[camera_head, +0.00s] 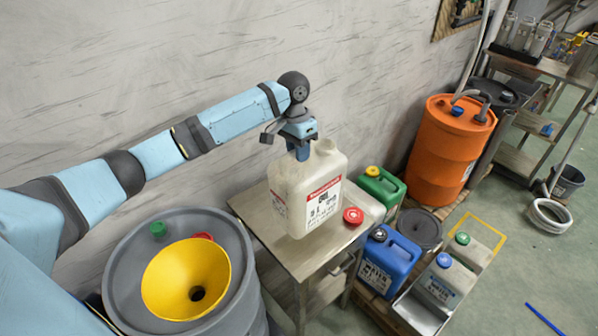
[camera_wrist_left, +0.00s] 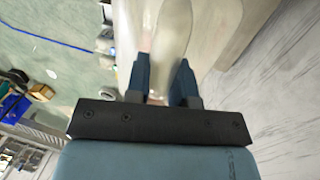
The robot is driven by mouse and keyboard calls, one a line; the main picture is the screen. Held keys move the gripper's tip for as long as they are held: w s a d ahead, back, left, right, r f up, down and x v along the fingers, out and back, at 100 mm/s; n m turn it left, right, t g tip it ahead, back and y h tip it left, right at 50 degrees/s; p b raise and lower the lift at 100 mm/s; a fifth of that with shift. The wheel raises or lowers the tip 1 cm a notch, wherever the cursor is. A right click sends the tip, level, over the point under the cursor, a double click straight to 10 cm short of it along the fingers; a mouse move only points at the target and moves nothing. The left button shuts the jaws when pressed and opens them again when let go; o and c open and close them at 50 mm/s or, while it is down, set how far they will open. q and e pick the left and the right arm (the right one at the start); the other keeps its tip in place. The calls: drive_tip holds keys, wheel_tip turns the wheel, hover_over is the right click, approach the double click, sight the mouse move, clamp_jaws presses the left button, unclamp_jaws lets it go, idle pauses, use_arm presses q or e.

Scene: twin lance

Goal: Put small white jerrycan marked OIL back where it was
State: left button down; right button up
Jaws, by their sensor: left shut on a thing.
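The white jerrycan (camera_head: 310,192) with a red and white label hangs upright from my left gripper (camera_head: 300,148), at or just above a small metal table (camera_head: 258,216). I cannot tell if its base touches the tabletop. The label print is too small to read surely. In the left wrist view the fingers of my left gripper (camera_wrist_left: 160,85) close around the pale jerrycan handle (camera_wrist_left: 172,35). A red cap (camera_head: 353,216) shows at the jerrycan's right, on another pale container (camera_head: 362,200) partly hidden behind it. My right gripper is not in view.
A grey drum (camera_head: 125,270) with a yellow funnel (camera_head: 185,280) stands left of the table. Green (camera_head: 382,187) and blue (camera_head: 388,262) jerrycans, a tray of pale cans (camera_head: 447,282) and an orange drum (camera_head: 450,150) stand to the right. Open floor lies further right.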

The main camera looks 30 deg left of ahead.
sight(299, 172)
use_arm(q)
wheel_tip(299, 172, down, 7)
drive_tip(key=shift+f+p, duration=0.15)
drive_tip(key=shift+p, duration=0.15)
drive_tip(key=c, duration=1)
unclamp_jaws()
drive_tip(key=shift+f, duration=0.1)
drive_tip(key=r, duration=0.4)
drive_tip(key=a+r+b, duration=0.1)
drive_tip(key=r, duration=0.3)
drive_tip(key=w+r, duration=0.1)
drive_tip(key=r, duration=0.3)
drive_tip(key=shift+a, duration=0.25)
drive_tip(key=shift+s, duration=0.1)
